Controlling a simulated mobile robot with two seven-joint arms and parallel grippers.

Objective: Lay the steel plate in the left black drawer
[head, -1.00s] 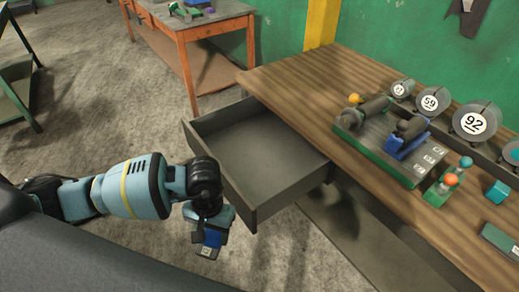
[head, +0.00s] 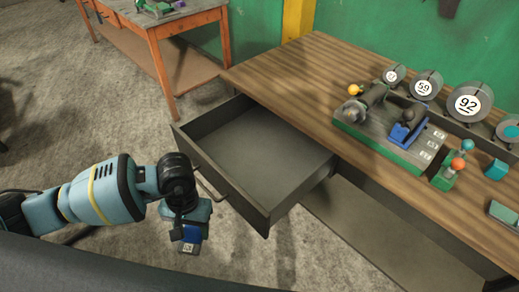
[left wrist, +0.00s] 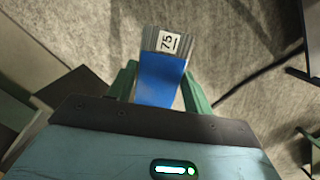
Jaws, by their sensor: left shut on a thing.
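The black drawer (head: 284,203) stands pulled out from the wooden workbench, and its visible inside is empty. My left gripper (head: 190,231) is outside the drawer, to the left of its handle front in the head view. It is shut on the steel plate (head: 188,247), which hangs below the gripper. My right gripper is not in view.
A handle (head: 212,184) sticks out from the drawer front. The workbench (head: 290,75) carries a green-edged fixture (head: 385,135), several numbered round discs (head: 468,104) and small coloured parts. Another table (head: 165,35) stands at the back. The floor left of the drawer is clear.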

